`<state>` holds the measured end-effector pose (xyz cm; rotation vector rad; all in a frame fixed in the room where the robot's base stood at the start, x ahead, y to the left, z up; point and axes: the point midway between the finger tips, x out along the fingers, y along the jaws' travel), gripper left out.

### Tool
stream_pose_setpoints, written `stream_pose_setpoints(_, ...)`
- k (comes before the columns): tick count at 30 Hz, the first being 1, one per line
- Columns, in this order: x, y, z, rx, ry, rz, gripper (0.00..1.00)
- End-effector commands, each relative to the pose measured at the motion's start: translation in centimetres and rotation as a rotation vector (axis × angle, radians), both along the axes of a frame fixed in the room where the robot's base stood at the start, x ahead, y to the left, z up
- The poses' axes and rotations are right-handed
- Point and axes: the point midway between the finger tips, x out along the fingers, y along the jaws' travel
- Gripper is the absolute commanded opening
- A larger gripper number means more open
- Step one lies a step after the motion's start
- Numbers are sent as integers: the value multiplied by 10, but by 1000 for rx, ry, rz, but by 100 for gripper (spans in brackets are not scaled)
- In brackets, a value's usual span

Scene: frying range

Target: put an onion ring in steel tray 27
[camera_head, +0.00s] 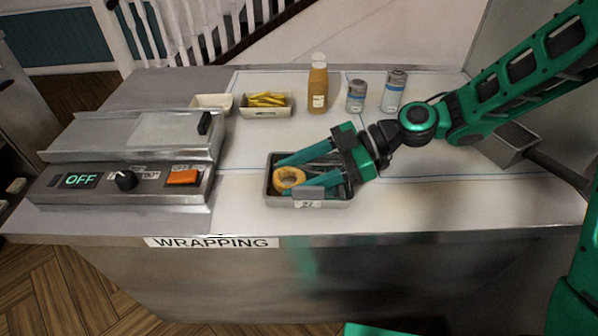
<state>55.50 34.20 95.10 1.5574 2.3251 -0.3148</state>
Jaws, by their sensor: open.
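A steel tray (268,201) with a label that reads 27 stands on the counter near its front edge. A golden onion ring (288,178) lies in the left part of the tray, or shows just over it. My gripper (285,177) reaches into the tray from the right. Its two teal fingers are spread apart, with the ring between or just by their tips. I cannot tell whether a finger touches the ring. The fingers hide part of the tray's inside.
A wrapping machine (125,165) with an OFF display fills the left of the counter. Behind the tray stand a carton of fries (266,105), an empty-looking carton (211,102), a sauce bottle (318,85) and two grey shakers (393,92). The counter's right front (450,205) is clear.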

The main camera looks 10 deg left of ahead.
Motion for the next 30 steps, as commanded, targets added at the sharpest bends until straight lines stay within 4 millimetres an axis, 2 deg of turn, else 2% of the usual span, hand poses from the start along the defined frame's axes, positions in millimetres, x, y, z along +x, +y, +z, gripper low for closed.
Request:
stream_pose_setpoints(7, 7, -14, 7, -1, -1, -4, 55)
stream_pose_setpoints(21, 37, -88, 40, 0, -2, -4, 55)
stream_pose_setpoints(30, 43, -103, 47, 0, 0, -1, 55)
